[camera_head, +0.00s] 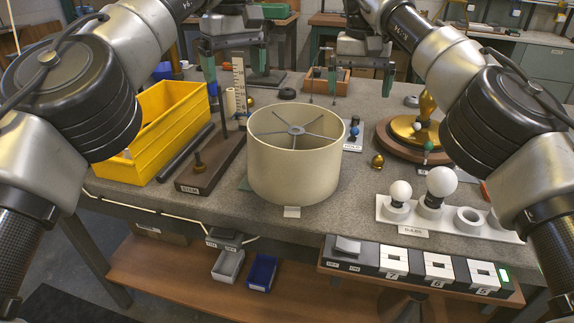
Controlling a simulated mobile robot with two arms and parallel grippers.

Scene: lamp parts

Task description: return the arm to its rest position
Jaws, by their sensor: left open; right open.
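My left gripper (237,84) is open and empty over the far left part of the table, behind the lampshade, with its fingers pointing down. My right gripper (360,92) is open and empty to its right, near a small wooden box (328,82) at the back. The cream drum lampshade (294,178) stands upright at the table's middle, nearer than both grippers and apart from them. Both of my arms arch in from the sides and hide parts of the table's left and right.
A yellow bin (172,138) and a stem holder (205,174) are left of the shade. A wooden disc (388,143) with a brass piece (427,108) is right. A white bulb tray (462,229) holds round bulbs. A switch panel (372,266) lines the front edge.

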